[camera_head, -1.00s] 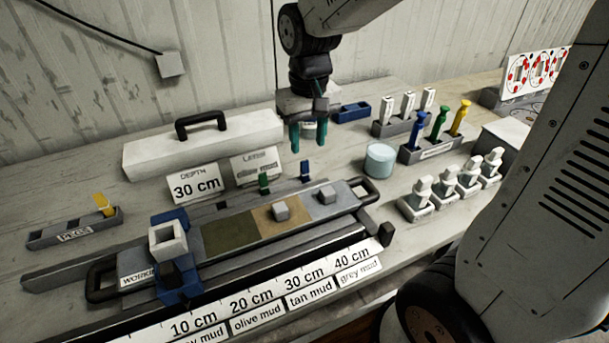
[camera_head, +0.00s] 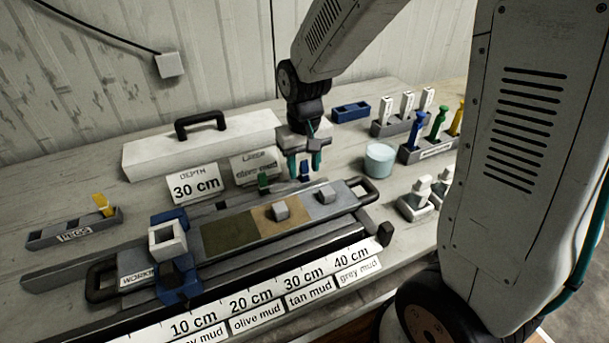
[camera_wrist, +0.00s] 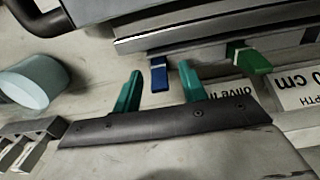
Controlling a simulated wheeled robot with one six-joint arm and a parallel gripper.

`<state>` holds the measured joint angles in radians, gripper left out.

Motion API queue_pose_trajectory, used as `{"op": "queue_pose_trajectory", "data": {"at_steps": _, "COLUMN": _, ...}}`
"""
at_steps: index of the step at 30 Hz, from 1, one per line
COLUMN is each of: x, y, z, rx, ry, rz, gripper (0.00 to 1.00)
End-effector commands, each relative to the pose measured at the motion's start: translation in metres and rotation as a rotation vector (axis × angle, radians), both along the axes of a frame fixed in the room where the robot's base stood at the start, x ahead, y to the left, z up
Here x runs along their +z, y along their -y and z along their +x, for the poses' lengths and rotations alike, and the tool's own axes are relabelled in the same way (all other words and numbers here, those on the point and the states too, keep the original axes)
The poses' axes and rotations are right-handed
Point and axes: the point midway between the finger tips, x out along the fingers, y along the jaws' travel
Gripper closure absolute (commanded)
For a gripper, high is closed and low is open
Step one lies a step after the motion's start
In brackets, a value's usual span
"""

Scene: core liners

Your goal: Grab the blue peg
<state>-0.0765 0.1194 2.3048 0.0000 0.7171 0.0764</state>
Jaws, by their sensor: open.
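The blue peg (camera_head: 305,170) stands at the back edge of the core tray, beside the grey mud section, partly hidden behind my gripper's fingertips in the head view. In the wrist view the blue peg (camera_wrist: 158,75) shows between and just beyond the two teal fingers, apart from both. My gripper (camera_head: 304,168) is open and empty, pointing down just above the peg; it also shows in the wrist view (camera_wrist: 160,82). A green peg (camera_head: 263,181) stands to the left along the same edge and shows in the wrist view (camera_wrist: 248,62).
A "30 cm" depth card (camera_head: 196,185) and an olive mud card (camera_head: 257,166) stand behind the tray (camera_head: 330,206). A pale blue cylinder (camera_head: 380,159) stands right of my gripper. A rack with blue, green and yellow tools (camera_head: 417,153) is farther right.

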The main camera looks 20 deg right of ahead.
Motion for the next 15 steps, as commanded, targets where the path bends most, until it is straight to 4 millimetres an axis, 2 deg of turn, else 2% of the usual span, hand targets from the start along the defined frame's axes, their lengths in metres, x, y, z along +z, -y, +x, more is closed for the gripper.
{"op": "queue_pose_trajectory", "data": {"at_steps": 1, "x": 0.0002, "y": -0.0001, "z": 0.0000, "rx": 0.000, "ry": 0.000, "rz": 0.000, "gripper": 0.58}}
{"op": "queue_pose_trajectory", "data": {"at_steps": 3, "x": 0.0002, "y": -0.0001, "z": 0.0000, "rx": 0.000, "ry": 0.000, "rz": 0.000, "gripper": 0.78}}
{"op": "queue_pose_trajectory", "data": {"at_steps": 6, "x": 0.0003, "y": -0.0001, "z": 0.0000, "rx": 0.000, "ry": 0.000, "rz": 0.000, "gripper": 1.00}}
{"op": "queue_pose_trajectory", "data": {"at_steps": 15, "x": 0.0019, "y": 0.0000, "z": 0.0001, "rx": 0.000, "ry": 0.001, "rz": 0.000, "gripper": 1.00}}
